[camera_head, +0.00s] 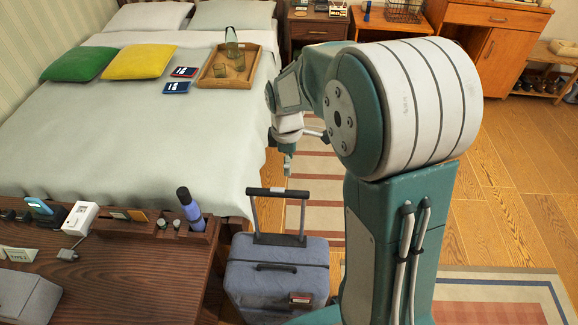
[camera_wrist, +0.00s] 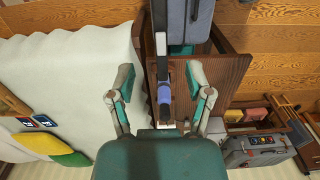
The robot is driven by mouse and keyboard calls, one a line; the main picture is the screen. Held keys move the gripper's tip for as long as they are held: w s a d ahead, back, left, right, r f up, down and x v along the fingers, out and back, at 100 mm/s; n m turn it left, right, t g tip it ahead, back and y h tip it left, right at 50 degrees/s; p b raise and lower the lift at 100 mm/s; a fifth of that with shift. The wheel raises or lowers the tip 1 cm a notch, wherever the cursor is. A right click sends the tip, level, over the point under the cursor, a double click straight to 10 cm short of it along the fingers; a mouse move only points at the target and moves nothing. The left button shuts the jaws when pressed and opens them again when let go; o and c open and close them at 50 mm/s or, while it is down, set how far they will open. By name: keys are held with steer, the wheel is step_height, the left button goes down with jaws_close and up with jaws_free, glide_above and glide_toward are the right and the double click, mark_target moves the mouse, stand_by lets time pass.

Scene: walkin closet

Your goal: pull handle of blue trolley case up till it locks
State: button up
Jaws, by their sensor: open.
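The blue-grey trolley case (camera_head: 277,268) stands upright on the floor between the bed and my arm. Its dark handle bar (camera_head: 278,192) is above the case top on two extended rods. In the head view my gripper (camera_head: 288,165) hangs just above and slightly right of the bar's middle, seemingly not touching it. In the wrist view my gripper (camera_wrist: 161,82) is open, with nothing clasped between its fingers. The case (camera_wrist: 185,22) shows at the top of that view, with a dark bar (camera_wrist: 160,18), seemingly the handle, beside it. Whether the handle is locked cannot be told.
A wooden desk (camera_head: 150,265) with a bottle (camera_head: 190,207) and small items stands left of the case. The bed (camera_head: 140,140) lies behind, with a tray (camera_head: 228,67) on it. Another case (camera_wrist: 255,152) shows at lower right in the wrist view. Open floor (camera_head: 490,225) lies right.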

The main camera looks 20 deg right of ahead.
mark_target(289, 192)
steer(key=a+h, duration=0.1)
steer(key=w+a+f+g+h, duration=0.1)
steer(key=a+f+h, duration=0.1)
steer(key=a, duration=0.1)
steer(key=shift+w+g+h, duration=0.25)
steer(key=shift+g+h, duration=0.05)
steer(key=shift+f, duration=0.2)
steer(key=x, duration=1)
steer(key=shift+d+f, duration=0.15)
steer(key=shift+d, duration=0.15)
jaws_close()
